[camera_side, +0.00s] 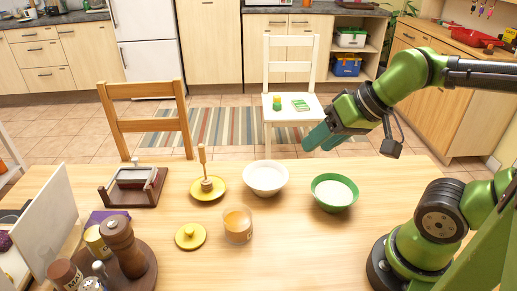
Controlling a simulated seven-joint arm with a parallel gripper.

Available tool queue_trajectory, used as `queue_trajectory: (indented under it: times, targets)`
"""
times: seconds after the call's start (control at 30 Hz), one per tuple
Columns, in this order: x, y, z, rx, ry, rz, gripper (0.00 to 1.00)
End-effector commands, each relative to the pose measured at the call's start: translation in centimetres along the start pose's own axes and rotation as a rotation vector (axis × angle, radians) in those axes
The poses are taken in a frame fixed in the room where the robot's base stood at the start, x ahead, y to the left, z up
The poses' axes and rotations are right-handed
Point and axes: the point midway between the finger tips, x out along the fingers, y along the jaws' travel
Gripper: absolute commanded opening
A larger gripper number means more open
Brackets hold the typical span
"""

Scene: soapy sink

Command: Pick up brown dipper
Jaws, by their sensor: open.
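The brown dipper (204,168) stands upright on a yellow saucer (219,193) at the left middle of the wooden table. Its thin handle points up and its thicker head is at the bottom. My gripper (312,140) is at the table's far edge in the picture, to the right of the dipper and well apart from it. Its teal fingers are open and I see nothing between them.
A white bowl (266,178) and a green bowl (334,193) stand between dipper and arm. A glass jar (238,226) and a yellow lid (190,236) are in front. A pepper mill (120,240) stands at front left. The table's front middle is clear.

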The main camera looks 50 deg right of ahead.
Motion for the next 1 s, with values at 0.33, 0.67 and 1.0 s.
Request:
queue_trajectory:
  times: [0.33,0.67,1.0]
  targets:
    - [4.5,-4.0,-7.1,-0.119,-0.199,0.069,0.47]
    - [11.4,-9.4,-16.0,-0.416,-0.416,0.162,0.47]
    - [16.9,-13.7,-20.1,-0.679,-0.582,0.212,0.47]
